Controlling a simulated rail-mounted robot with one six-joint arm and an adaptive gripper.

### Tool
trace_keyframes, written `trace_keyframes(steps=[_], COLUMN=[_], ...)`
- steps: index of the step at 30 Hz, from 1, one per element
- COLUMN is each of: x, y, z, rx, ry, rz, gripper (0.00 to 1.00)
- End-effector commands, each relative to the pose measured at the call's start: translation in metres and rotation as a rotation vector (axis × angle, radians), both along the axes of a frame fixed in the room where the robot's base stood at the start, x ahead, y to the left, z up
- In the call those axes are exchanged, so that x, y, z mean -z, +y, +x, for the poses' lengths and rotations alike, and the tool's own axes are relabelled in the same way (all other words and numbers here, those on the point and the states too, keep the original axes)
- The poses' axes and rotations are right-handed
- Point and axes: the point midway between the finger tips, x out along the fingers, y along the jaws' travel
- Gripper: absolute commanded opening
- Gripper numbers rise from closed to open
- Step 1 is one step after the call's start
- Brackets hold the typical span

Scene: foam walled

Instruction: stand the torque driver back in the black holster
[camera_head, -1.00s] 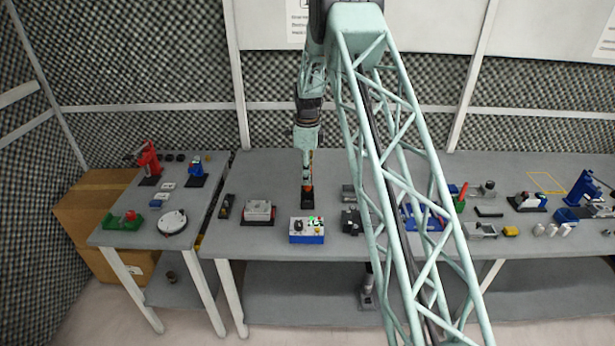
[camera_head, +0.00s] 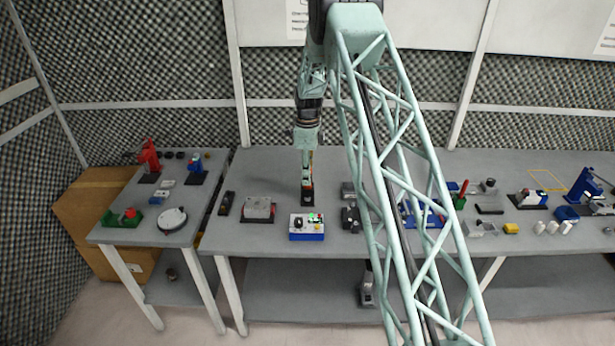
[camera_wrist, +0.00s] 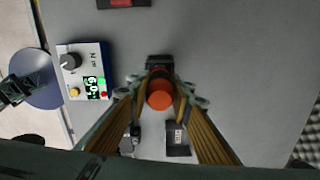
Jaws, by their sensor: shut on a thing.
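My gripper (camera_head: 307,186) points straight down over the middle bench and is shut on the torque driver. In the wrist view the driver's round orange-red end (camera_wrist: 160,95) sits between the tips of my gripper (camera_wrist: 160,88). The black holster (camera_head: 307,199) is directly beneath my gripper in the head view. In the wrist view a dark part of the holster (camera_wrist: 159,62) shows just beyond the orange end. The driver looks upright and in line with the holster. Its lower part is hidden, so I cannot tell how deep it sits.
A blue-and-white control box (camera_head: 307,227) with a lit green display stands in front of the holster. Bare bench lies behind the holster.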

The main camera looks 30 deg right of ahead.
Motion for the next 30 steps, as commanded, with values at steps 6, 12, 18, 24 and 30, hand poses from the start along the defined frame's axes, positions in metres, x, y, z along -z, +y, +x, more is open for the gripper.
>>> trace_keyframes(steps=[6, 12, 18, 24, 30], x=[0.0033, 0.0039, 0.0041, 0.004, -0.0031], y=[0.0, 0.0, 0.0, 0.0001, -0.0001], z=[0.0002, 0.0002, 0.0001, -0.0001, 0.0004], rx=[0.0, 0.0, 0.0, 0.0, 0.0], ry=[0.0, -0.001, 0.0, 0.0, -0.001], rz=[0.0, -0.001, 0.0, 0.0, 0.0], gripper=[0.06, 0.3, 0.36, 0.36, 0.36])
